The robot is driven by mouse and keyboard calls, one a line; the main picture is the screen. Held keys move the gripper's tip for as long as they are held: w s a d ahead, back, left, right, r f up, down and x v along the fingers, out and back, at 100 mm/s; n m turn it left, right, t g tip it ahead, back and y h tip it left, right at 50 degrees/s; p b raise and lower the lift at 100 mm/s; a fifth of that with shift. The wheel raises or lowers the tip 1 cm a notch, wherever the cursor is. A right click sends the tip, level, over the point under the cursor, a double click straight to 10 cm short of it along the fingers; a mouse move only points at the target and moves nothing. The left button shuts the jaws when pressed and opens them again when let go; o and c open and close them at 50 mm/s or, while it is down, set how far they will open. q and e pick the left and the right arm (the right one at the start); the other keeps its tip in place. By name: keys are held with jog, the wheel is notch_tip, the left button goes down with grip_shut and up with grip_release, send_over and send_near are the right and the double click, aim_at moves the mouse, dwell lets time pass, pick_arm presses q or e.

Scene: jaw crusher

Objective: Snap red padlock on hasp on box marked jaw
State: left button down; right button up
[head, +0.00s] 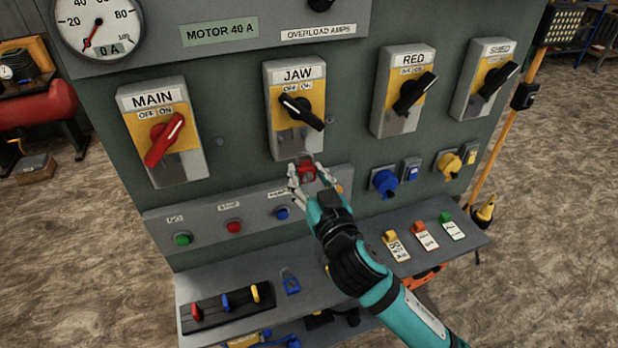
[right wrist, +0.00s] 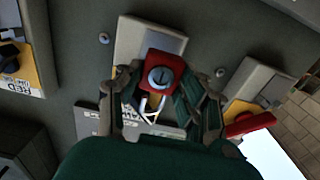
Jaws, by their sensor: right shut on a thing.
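The box marked JAW (head: 285,138) is on the upright panel, with a yellow face and a black handle pointing down to the right. My right gripper (head: 312,178) is just below its lower edge, shut on the red padlock (head: 307,172). In the right wrist view the padlock (right wrist: 178,65) sits between the fingers, in front of the box (right wrist: 135,38). Its silver shackle (right wrist: 143,108) points toward the box's label end. I cannot make out the hasp, or whether the shackle passes through it or is closed. My left gripper is not in view.
Boxes marked MAIN (head: 196,166), RED (head: 391,122) and SHED (head: 474,100) flank the JAW box. Buttons and blue (head: 384,182) and yellow (head: 448,163) plugs sit below.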

jog(key=x, duration=0.2)
jog(key=shift+w+a, duration=0.1)
jog(key=shift+w, duration=0.3)
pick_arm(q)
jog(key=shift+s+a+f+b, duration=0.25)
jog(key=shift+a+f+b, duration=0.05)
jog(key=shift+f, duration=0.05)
pick_arm(e)
jog(key=shift+x, duration=1.2)
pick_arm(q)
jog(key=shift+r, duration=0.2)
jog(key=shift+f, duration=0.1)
pick_arm(e)
jog(key=shift+w+a, duration=0.15)
jog(key=shift+w, duration=0.3)
